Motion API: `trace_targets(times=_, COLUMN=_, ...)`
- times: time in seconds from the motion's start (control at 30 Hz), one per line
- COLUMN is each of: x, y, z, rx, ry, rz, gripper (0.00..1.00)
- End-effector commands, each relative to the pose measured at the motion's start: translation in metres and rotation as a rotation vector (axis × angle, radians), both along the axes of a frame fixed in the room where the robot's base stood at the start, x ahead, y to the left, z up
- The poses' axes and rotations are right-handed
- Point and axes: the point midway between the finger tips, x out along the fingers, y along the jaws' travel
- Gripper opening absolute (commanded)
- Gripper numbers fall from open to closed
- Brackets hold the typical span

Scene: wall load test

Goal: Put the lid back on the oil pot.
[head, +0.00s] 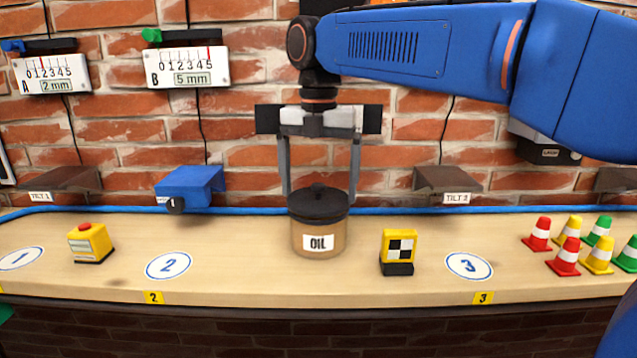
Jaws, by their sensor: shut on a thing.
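The dark lid (319,203), with a small knob on top, is at the pot's mouth. My gripper (320,192) comes straight down from above, with one grey finger on each side of the lid, and is shut on the lid. Whether the lid rests fully on the rim or hovers slightly cannot be told. The fingertips' lower ends are partly hidden by the lid.
A yellow box with a red button (90,243) stands at left, and a yellow block with a checker target (398,252) close right of the pot. Several cones (566,257) stand at far right.

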Motion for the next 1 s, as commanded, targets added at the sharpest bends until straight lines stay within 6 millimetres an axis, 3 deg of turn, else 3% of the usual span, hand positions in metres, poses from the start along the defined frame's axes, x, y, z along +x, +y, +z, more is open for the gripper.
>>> trace_targets(times=0.83, x=-0.0001, y=-0.0001, z=-0.0012, rx=0.0, ry=0.0, rz=0.0, gripper=0.69)
trace_targets(times=0.87, x=-0.0001, y=-0.0001, z=-0.0012, rx=0.0, ry=0.0, rz=0.0, gripper=1.0)
trace_targets(times=1.0, x=-0.0001, y=-0.0001, z=-0.0012, rx=0.0, ry=0.0, rz=0.0, gripper=1.0)
